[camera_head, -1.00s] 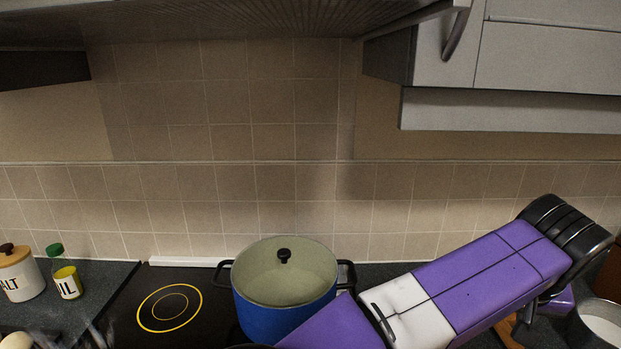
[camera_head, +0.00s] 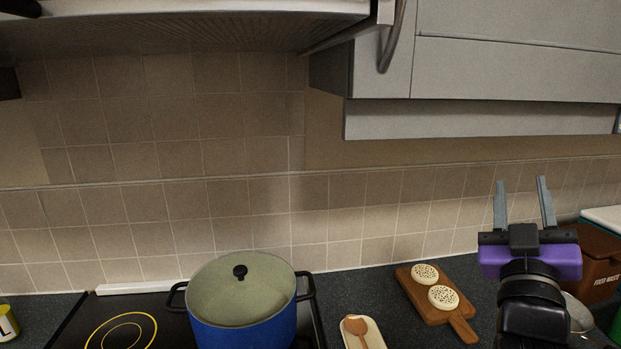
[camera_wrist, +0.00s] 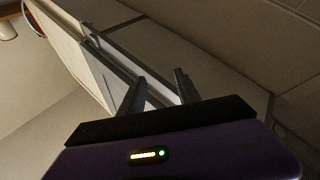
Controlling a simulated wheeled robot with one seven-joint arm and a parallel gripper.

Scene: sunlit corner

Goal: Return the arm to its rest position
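My gripper (camera_head: 523,207) is at the right of the head view, with its two grey fingers pointing up in front of the tiled wall. The fingers are apart with nothing between them. In the wrist view my gripper (camera_wrist: 158,88) also shows open and empty, with cabinets behind the fingers. My purple wrist stands above the counter, right of the wooden board. The rest of my arm is mostly below the frame.
A blue pot (camera_head: 243,306) with a lid (camera_head: 240,290) sits on the black hob (camera_head: 75,325). A wooden board (camera_head: 416,300) holds two round crumpets. A spoon rest (camera_head: 374,337) with a wooden spoon lies nearby. A brown food waste bin (camera_head: 603,262) stands at right. Wall cabinets (camera_head: 510,65) hang above.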

